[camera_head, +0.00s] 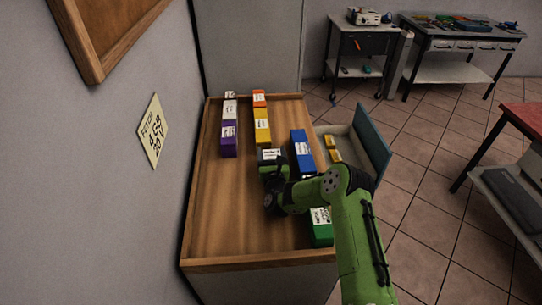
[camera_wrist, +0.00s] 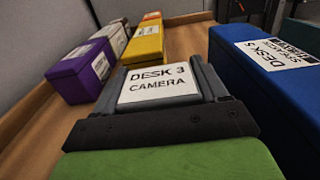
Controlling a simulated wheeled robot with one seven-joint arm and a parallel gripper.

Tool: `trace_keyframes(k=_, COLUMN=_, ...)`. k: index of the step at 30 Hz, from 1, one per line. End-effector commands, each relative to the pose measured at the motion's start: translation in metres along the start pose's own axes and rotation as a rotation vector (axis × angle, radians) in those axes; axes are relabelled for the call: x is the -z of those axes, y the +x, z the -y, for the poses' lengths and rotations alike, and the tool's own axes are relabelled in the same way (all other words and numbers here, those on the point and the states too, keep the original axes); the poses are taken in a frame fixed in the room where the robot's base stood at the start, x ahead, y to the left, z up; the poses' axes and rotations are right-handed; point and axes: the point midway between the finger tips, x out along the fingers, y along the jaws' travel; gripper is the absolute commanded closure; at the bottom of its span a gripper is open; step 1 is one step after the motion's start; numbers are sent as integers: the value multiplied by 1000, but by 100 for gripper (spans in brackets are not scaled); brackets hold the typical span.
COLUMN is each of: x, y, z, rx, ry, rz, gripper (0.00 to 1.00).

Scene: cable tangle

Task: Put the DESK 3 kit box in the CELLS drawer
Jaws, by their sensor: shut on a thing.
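The DESK 3 kit box (camera_wrist: 160,84) is dark grey with a white label reading DESK 3 CAMERA. It also shows in the head view (camera_head: 269,155), over the wooden cabinet top (camera_head: 215,215). My gripper (camera_head: 272,168) is shut on this box, with a finger along each side in the wrist view. I cannot tell whether the box touches the wood. An open drawer (camera_head: 345,135) juts from the cabinet's right side, with a blue-grey front (camera_head: 372,145) and small yellow things (camera_head: 333,154) inside. No drawer name is readable, and my arm hides its near part.
A blue DESK 5 box (camera_head: 301,152) stands right of the held box, towards the drawer. Purple (camera_head: 229,140), yellow (camera_head: 262,128) and white boxes stand behind and left. A green box (camera_head: 321,228) stands nearer, beside my arm. The cabinet top's left front is clear.

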Motion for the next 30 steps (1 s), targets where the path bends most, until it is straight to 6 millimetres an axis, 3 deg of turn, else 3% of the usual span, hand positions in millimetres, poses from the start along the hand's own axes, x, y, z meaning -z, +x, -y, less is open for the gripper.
trace_keyframes(k=6, x=3, y=0, z=0, rx=1, ry=0, rz=0, gripper=61)
trace_keyframes(k=7, x=2, y=0, z=0, rx=0, ry=-1, rz=-1, gripper=23)
trace_keyframes(k=11, x=1, y=0, z=0, rx=0, ry=-1, rz=-1, gripper=3)
trace_keyframes(k=21, x=-3, y=-1, z=0, rx=-1, ry=-1, rz=-1, gripper=2)
trace_keyframes(k=30, x=0, y=-58, z=-1, rx=-5, ry=-2, rz=-4, gripper=2)
